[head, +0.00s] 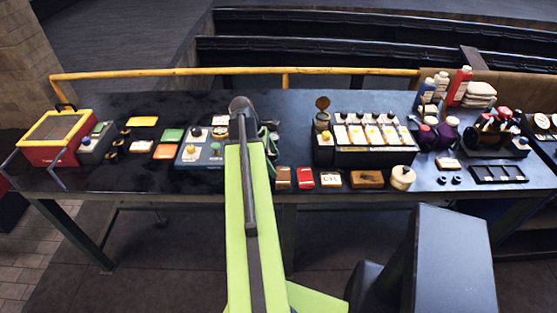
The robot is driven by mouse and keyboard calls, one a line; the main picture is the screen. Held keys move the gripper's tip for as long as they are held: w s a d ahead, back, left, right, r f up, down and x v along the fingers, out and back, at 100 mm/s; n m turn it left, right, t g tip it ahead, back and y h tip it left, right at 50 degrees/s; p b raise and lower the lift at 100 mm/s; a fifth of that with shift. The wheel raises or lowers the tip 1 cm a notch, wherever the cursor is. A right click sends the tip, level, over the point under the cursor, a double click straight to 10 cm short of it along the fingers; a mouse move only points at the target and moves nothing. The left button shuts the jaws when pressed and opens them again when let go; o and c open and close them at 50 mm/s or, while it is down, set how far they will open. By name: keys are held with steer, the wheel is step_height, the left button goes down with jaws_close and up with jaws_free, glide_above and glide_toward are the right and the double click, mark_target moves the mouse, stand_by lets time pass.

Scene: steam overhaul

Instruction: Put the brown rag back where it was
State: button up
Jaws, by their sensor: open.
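I cannot pick out the brown rag with certainty. A small brown flat item (283,178) lies near the front edge of the dark table (110,180), just right of my arm; I cannot tell whether it is cloth. A stack of folded pale cloths (480,92) lies at the back right. My lime-green arm reaches up over the middle of the table from below. Its dark upper end is over the table, and I cannot make out my gripper's fingers or anything held there.
A red and yellow case (55,138) stands at the left end. A black rack with pale blocks (365,155) stands right of my arm, with a brown box (367,180) and a round pale tin (402,178) in front. Bottles (460,85) stand at the back right. A yellow rail (180,74) runs along the back.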

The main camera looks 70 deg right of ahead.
steer(key=p+v, duration=0.1)
steer(key=v, duration=0.2)
steer(key=shift+r+p, duration=0.2)
steer(key=shift+p, duration=0.1)
steer(key=w+a+f+m+t, duration=0.1)
steer(key=w+a+m+t, duration=0.15)
steer(key=w+a, duration=2.05)
steer(key=w+a+m+t+y, duration=0.1)
steer(key=w+a, duration=0.2)
steer(key=a, duration=1.3)
steer(key=w+a, duration=0.4)
steer(key=a, duration=1.2)
steer(key=shift+a+f+m+t+y, duration=0.3)
steer(key=shift+f+m+t+y, duration=0.05)
steer(key=shift+f+y, duration=0.1)
steer(key=shift+f, duration=0.1)
